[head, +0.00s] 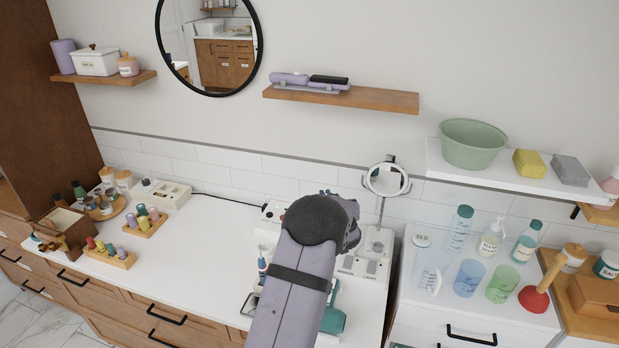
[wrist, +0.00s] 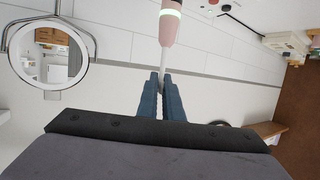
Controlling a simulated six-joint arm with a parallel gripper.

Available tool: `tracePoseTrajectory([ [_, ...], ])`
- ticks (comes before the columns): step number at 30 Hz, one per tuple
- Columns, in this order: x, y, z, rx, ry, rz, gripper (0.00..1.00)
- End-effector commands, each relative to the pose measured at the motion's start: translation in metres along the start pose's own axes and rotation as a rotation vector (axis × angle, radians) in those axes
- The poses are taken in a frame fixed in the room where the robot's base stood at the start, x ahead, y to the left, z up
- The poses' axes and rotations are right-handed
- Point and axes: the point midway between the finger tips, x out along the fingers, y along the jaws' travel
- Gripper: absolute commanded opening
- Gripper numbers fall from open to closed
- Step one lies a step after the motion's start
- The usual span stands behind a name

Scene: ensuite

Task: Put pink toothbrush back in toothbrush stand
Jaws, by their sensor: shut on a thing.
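The pink toothbrush (wrist: 169,28) shows at the top of the wrist view, with a lit green ring and a pale thin shaft. My gripper (wrist: 161,77) is shut on that shaft, and the pink handle extends away beyond the fingertips. In the head view my arm covers the fingers and the pink toothbrush. A teal and white brush-like item (head: 262,267) stands upright just left of my arm. A white stand-like unit (head: 375,268) with small dark fittings sits right of my arm. I cannot tell for sure which item is the toothbrush stand.
A round mirror on a stem (head: 386,181) rises behind my arm. Bottles and cups, including a blue cup (head: 468,278), crowd the right counter. A wooden shelf (head: 385,100) is on the wall above. The white counter (head: 195,245) left of my arm has clear room.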

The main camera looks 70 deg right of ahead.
Motion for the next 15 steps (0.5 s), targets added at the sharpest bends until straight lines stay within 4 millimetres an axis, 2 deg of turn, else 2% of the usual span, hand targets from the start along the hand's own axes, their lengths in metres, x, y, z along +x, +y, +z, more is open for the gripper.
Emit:
tracePoseTrajectory([
  [2,-0.005,-0.004,0.003,-0.013,0.001,-0.046,0.00],
  [6,-0.010,-0.028,0.013,-0.048,0.000,-0.162,0.00],
  [9,-0.014,-0.056,0.018,-0.082,0.002,-0.271,0.00],
  [15,-0.034,-0.110,0.016,-0.149,0.003,-0.485,0.00],
])
